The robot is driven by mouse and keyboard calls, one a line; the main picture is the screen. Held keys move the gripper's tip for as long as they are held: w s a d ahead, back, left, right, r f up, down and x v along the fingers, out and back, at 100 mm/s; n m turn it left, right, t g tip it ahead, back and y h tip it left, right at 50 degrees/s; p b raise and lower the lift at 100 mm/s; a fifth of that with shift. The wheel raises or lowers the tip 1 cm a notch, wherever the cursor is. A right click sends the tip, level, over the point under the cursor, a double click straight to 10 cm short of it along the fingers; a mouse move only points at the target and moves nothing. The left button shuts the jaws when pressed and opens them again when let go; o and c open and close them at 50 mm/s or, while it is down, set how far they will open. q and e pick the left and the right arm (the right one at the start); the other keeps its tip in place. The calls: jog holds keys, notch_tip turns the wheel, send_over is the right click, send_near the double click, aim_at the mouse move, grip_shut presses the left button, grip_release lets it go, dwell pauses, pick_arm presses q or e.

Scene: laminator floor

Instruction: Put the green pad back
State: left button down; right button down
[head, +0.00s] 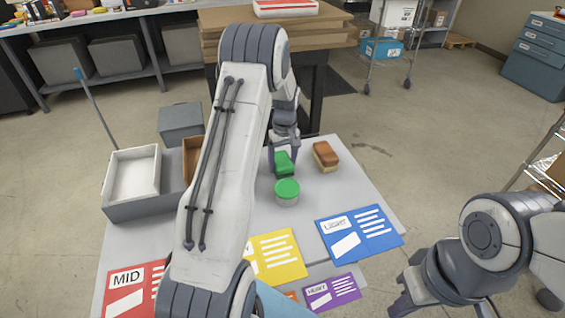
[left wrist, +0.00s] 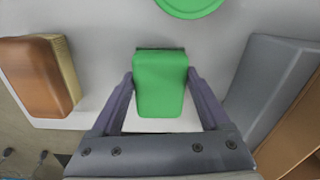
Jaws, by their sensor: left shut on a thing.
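The green pad (head: 285,163) is at the back of the table, under my left gripper (head: 284,150). In the left wrist view the green pad (left wrist: 160,84) sits between the two fingers of my left gripper (left wrist: 160,88), which is shut on it. The pad looks close to the table top, but I cannot tell whether it touches. A round tub with a green lid (head: 287,191) stands just in front of the pad. My right gripper (head: 405,303) is low at the right, off the table's edge, and its fingers are partly cut off and unclear.
A brown-topped block (head: 326,156) stands right of the pad. A grey tray with a white bin (head: 133,174) is at the left, partly behind my left arm. Red, yellow, blue (head: 358,232) and purple cards lie at the front. Table space between tub and blue card is clear.

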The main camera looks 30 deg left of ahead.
pick_arm(q)
jog(key=shift+f, duration=0.5)
jog(key=shift+f, duration=0.1)
grip_release()
